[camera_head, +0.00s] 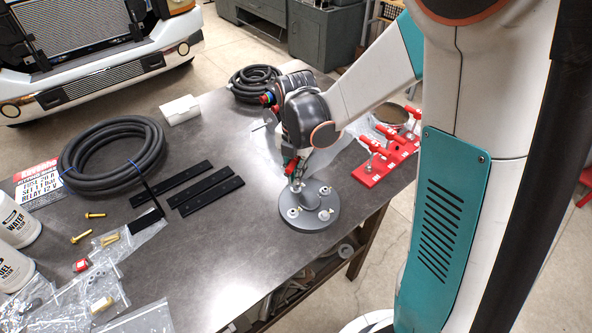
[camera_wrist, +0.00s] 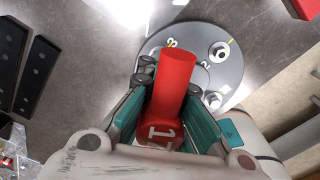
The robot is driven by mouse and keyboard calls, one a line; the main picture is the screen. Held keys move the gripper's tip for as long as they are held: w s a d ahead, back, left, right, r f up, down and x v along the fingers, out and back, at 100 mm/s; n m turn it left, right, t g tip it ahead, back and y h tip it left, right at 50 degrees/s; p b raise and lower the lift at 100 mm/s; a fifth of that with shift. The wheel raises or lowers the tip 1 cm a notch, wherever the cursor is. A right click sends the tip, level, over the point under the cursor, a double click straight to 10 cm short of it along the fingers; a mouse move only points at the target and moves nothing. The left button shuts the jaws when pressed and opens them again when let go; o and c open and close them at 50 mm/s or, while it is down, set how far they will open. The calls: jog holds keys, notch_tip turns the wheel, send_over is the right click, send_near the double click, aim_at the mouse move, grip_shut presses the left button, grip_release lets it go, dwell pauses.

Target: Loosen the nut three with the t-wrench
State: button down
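My gripper (camera_wrist: 172,100) is shut on a red t-wrench (camera_wrist: 175,75), marked 17 in the wrist view. In the head view the wrench (camera_head: 290,167) points down from my gripper (camera_head: 291,152) at the far-left side of the round grey plate (camera_head: 310,222). Its lower end is at or just above a nut there; I cannot tell whether it is seated. Other nuts on the plate show clear of the wrench, one at front left (camera_head: 292,213) and one at right (camera_head: 324,191). In the wrist view, the digits 2 and 3 show on the plate (camera_wrist: 232,75); the wrench hides part of it.
A red rack (camera_head: 370,177) with several red tools stands right of the plate, near the table's (camera_head: 225,235) edge. Black strips (camera_head: 210,195), a coiled hose (camera_head: 112,155) and a second hose (camera_head: 255,82) lie left and behind. Bare tabletop lies left of the plate.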

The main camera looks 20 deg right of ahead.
jog(key=r+p, duration=0.1)
jog(key=p, duration=0.3)
jog(key=shift+w+r, duration=0.15)
jog(key=shift+p, duration=0.85)
jog(key=shift+p, duration=1.05)
jog(key=shift+f+b, duration=0.5)
jog(key=shift+f, duration=0.25)
jog(key=shift+f+b, duration=0.95)
jog(key=shift+s, duration=0.2)
